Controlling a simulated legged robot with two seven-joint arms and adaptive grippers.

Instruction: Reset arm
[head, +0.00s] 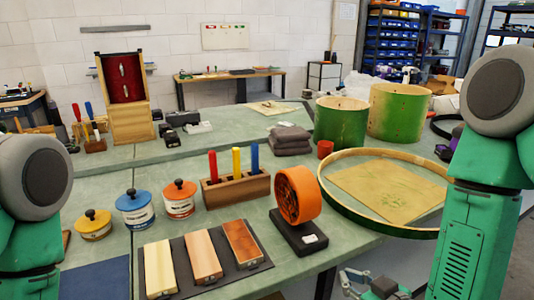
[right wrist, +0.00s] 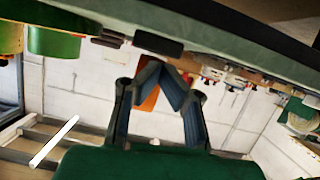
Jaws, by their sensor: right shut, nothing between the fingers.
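My right gripper (head: 362,283) is low in the head view, beside the bench's front edge and below the bench top. In the right wrist view its two dark fingers (right wrist: 165,78) come together with nothing between them. My right arm comes down along the right side of the head view. My left arm shows at the left edge, but its gripper is out of the picture. The bench (head: 160,223) holds the drum parts and tools, and neither arm is seen to hold any of them.
A drum hoop (head: 335,205) with a wooden sheet lies near the right gripper. An orange roll on a black stand (head: 297,195), three wooden strips on a dark mat (head: 238,277) and lidded tins (head: 135,210) stand nearby. Green drum shells (head: 340,123) are behind.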

